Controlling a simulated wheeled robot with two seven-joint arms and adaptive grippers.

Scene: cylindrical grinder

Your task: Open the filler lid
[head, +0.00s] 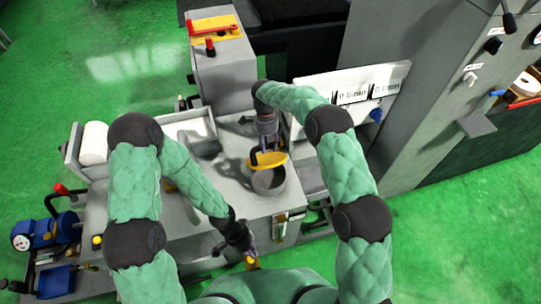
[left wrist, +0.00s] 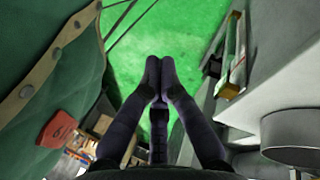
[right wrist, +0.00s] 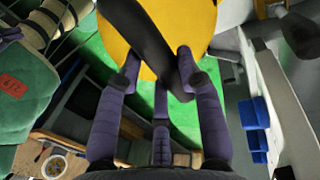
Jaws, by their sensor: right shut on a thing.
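The filler lid (head: 272,161) is a round yellow disc with a black handle, tilted up at the grey filler neck (head: 269,183). The neck's dark opening shows below it. My right gripper (head: 267,146) is shut on the lid's black handle from above. In the right wrist view the handle (right wrist: 150,38) passes between the fingers, with the yellow lid (right wrist: 118,55) behind it. Whether the lid still touches the neck's rim is hard to tell. My left gripper (head: 250,256) is low at the tank's front edge, its fingertips together and empty in the left wrist view (left wrist: 160,78).
The grey tank top (head: 215,172) around the neck is mostly clear. A sight gauge (head: 280,226) sits on its front. A grey box with a red handle (head: 213,28) stands behind, a blue motor (head: 44,231) lies left, and a white panel (head: 350,85) stands right.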

